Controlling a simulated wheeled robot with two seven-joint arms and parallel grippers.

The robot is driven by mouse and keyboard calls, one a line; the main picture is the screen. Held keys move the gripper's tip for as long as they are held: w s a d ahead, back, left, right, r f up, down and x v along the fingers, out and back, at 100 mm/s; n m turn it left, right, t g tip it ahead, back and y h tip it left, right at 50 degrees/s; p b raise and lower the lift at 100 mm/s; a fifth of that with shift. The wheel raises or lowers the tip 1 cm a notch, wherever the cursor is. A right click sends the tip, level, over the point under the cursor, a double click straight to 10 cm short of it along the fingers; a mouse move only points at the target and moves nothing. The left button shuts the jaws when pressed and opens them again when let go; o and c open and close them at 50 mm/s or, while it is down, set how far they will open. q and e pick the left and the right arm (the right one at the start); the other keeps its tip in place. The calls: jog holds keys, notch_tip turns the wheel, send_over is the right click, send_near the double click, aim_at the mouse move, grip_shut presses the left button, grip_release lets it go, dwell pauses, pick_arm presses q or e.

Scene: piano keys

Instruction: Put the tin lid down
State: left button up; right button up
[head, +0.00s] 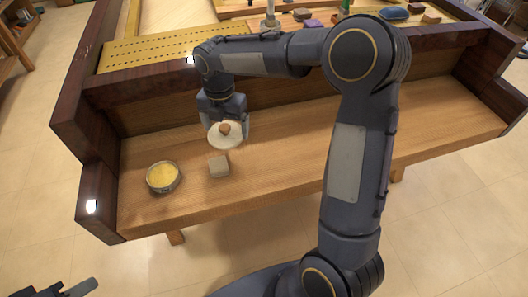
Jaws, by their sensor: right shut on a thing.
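My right gripper (224,120) reaches down over the wooden shelf and is shut on the tin lid. The tin lid (224,141) is a pale round disc with a brown knob (225,128) on top. The lid is in front of the fingers and above the shelf; whether it touches anything is hard to tell. The open round tin (163,177) with yellow contents stands on the shelf to the left of and nearer than the lid. My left gripper (78,289) shows only in part at the bottom left corner, away from the shelf.
The wooden shelf (280,170) is clear to the right, partly behind my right arm. Dark wooden side walls bound it. Several small items lie on the upper surface behind.

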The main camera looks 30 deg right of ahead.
jog(key=s+d+f, duration=0.2)
jog(key=d, duration=0.3)
jog(key=b, duration=0.1)
send_over(264, 155)
jog(key=f, duration=0.5)
jog(key=shift+w+a+f, duration=0.1)
jog(key=shift+a+f, duration=0.1)
jog(key=shift+a, duration=0.2)
jog(key=shift+d+f, duration=0.1)
jog(key=shift+f, duration=0.1)
jog(key=shift+d+f+b, duration=0.15)
jog(key=shift+f+b, duration=0.1)
jog(key=shift+f, duration=0.65)
jog(key=shift+d+f+b, duration=0.1)
jog(key=shift+f+b, duration=0.1)
jog(key=shift+f, duration=0.7)
jog(key=shift+f, duration=0.1)
jog(key=shift+f, duration=0.15)
jog(key=o, duration=0.7)
